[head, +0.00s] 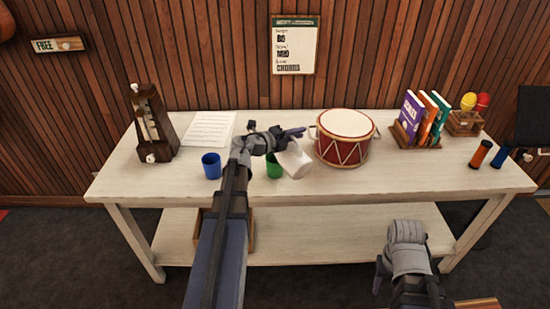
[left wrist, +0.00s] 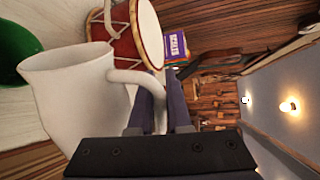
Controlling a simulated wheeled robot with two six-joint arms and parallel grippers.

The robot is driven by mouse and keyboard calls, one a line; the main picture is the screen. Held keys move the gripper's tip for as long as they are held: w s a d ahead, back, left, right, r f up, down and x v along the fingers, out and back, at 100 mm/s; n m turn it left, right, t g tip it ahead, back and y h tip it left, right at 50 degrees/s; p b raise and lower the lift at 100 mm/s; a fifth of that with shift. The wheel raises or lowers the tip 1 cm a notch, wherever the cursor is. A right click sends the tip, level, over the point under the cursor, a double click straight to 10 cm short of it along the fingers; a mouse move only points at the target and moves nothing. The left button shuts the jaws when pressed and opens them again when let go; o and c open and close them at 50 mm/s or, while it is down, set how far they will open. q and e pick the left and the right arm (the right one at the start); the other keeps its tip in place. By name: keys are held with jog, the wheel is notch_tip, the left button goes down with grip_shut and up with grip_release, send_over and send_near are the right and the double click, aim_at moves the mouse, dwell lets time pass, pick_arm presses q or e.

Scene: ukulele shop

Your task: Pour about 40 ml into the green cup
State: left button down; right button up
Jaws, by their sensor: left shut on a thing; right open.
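The green cup (head: 274,166) stands on the white table, just right of my left gripper's wrist; its rim side also shows at the left edge of the left wrist view (left wrist: 18,52). A white jug (head: 295,161) is tilted toward the green cup, its mouth close to the cup. My left gripper (head: 297,133) is shut on the jug's handle, which shows between the fingers in the left wrist view (left wrist: 158,100). I cannot see any liquid. A blue cup (head: 211,165) stands to the left. My right gripper (head: 385,278) is open and empty in front of the table.
A red drum (head: 344,140) stands close right of the jug. A metronome (head: 153,125) and a paper sheet (head: 209,130) are at left. Books (head: 420,118), a maraca box (head: 465,122) and orange (head: 480,153) and blue (head: 502,154) shakers are at right. The table front (head: 380,187) is clear.

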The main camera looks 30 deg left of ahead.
aim_at(300, 146)
pick_arm(q)
jog(key=shift+a+r+n, duration=0.15)
jog(key=shift+r+n, duration=0.05)
jog(key=shift+n, duration=0.1)
jog(key=shift+s+d+f+m+b, duration=0.25)
jog(key=shift+d+f+m+b, duration=0.1)
jog(key=shift+d+m, duration=0.1)
jog(key=shift+s+d+f+m+b, duration=0.25)
jog(key=shift+d+f+m, duration=0.1)
jog(key=shift+d, duration=0.1)
jog(key=shift+s+d+r+m+t+y, duration=0.15)
jog(key=shift+d+m, duration=0.2)
jog(key=shift+m, duration=0.05)
jog(key=shift+s+d+r+m+t+y, duration=0.15)
jog(key=shift+d+m, duration=0.15)
jog(key=shift+m, duration=0.1)
jog(key=shift+d+m, duration=0.2)
jog(key=shift+m, duration=0.2)
jog(key=shift+r, duration=0.1)
jog(key=shift+f+m+y+b, duration=0.3)
jog(key=shift+f+b, duration=0.05)
jog(key=shift+f, duration=0.1)
jog(key=shift+s+d+f+m+b, duration=0.1)
jog(key=shift+d+f+m+b, duration=0.1)
jog(key=shift+m+b, duration=0.2)
